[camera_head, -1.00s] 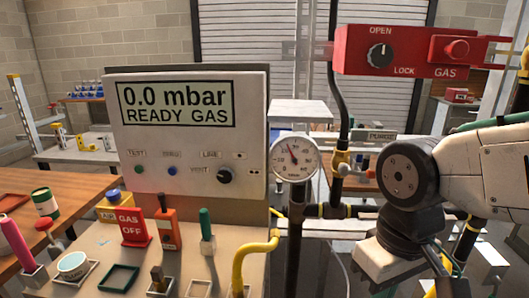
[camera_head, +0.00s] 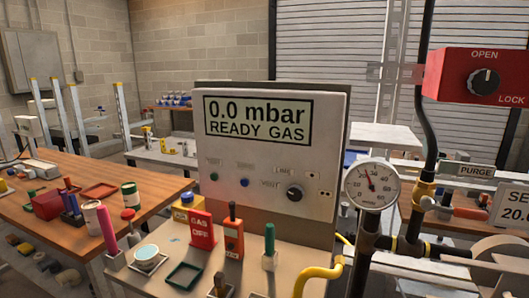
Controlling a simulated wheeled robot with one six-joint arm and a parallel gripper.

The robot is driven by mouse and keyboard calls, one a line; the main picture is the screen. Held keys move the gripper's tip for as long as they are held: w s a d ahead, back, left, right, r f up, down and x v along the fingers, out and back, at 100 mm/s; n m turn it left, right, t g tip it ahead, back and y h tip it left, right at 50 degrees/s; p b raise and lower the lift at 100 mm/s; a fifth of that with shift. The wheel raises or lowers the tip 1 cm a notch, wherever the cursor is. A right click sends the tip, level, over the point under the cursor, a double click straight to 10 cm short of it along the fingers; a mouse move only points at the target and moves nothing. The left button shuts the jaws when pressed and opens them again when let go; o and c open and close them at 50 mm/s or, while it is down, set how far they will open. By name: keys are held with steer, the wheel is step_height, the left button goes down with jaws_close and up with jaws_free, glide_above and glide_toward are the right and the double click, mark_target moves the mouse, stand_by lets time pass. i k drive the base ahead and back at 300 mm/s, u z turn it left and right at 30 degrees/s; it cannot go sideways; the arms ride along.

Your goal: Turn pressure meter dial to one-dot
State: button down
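The pressure meter (camera_head: 235,165) is a pale upright box behind the bench top. Its screen (camera_head: 258,120) reads "0.0 mbar READY GAS". The dial (camera_head: 295,192) is a small round black knob at the lower right of its face. A "VENT" label is left of the knob. Small pale labels sit above and right of it, with marks too small to count surely. I cannot tell which mark the knob points at. My gripper is not in view.
A round pressure gauge (camera_head: 371,185) on dark pipes stands just right of the meter. A yellow pipe (camera_head: 318,276), green-handled tool (camera_head: 269,240) and red "GAS OFF" sign (camera_head: 202,230) stand in front. A red gas box (camera_head: 478,76) hangs at upper right.

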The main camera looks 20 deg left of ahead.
mark_target(295, 193)
steer(key=z, duration=0.75)
steer(key=k, duration=0.9)
steer(key=u, duration=1.2)
steer(key=i, duration=0.5)
